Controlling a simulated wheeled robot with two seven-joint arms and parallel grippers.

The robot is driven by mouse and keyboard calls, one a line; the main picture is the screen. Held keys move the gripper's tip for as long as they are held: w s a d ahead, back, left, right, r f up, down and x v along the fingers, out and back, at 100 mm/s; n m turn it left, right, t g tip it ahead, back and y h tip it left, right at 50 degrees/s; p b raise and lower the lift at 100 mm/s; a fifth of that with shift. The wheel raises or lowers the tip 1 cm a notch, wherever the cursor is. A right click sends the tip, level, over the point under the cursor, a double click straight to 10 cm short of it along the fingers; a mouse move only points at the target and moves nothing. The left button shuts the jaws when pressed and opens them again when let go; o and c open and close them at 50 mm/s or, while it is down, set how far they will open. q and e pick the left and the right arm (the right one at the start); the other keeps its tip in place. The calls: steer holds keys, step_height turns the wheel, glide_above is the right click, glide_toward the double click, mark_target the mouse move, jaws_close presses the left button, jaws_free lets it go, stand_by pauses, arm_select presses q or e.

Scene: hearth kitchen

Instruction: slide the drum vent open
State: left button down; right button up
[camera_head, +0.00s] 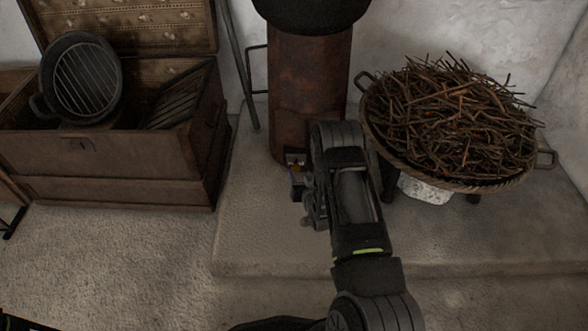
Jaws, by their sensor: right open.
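The drum (298,85) is a rusty brown upright cylinder standing on the raised stone ledge, with a black rounded vessel on top. My right arm comes up from the bottom and covers the drum's lower right side. My right gripper (298,178) is open, low at the front of the drum's foot. A small dark spot with a bit of orange shows there beside the fingers. The vent itself is too small and too covered to make out, and I cannot tell whether the fingers touch it. My left gripper is not in view.
A wide basket of twigs (450,115) stands right of the drum, close to my arm. An open wooden chest (110,160) with a round grill pan (82,78) is at the left. A metal rod (238,65) leans beside the drum. The ledge (255,235) in front is bare.

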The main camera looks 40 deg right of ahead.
mark_target(297, 170)
steer(key=b+x, duration=0.3)
steer(key=x, duration=0.3)
steer(key=shift+w+d+f, duration=0.15)
steer(key=shift+w+f, duration=0.1)
steer(key=shift+w, duration=0.05)
steer(key=shift+w+d, duration=0.1)
steer(key=shift+w, duration=0.15)
steer(key=shift+c, duration=0.5)
jaws_close()
stand_by(0.5)
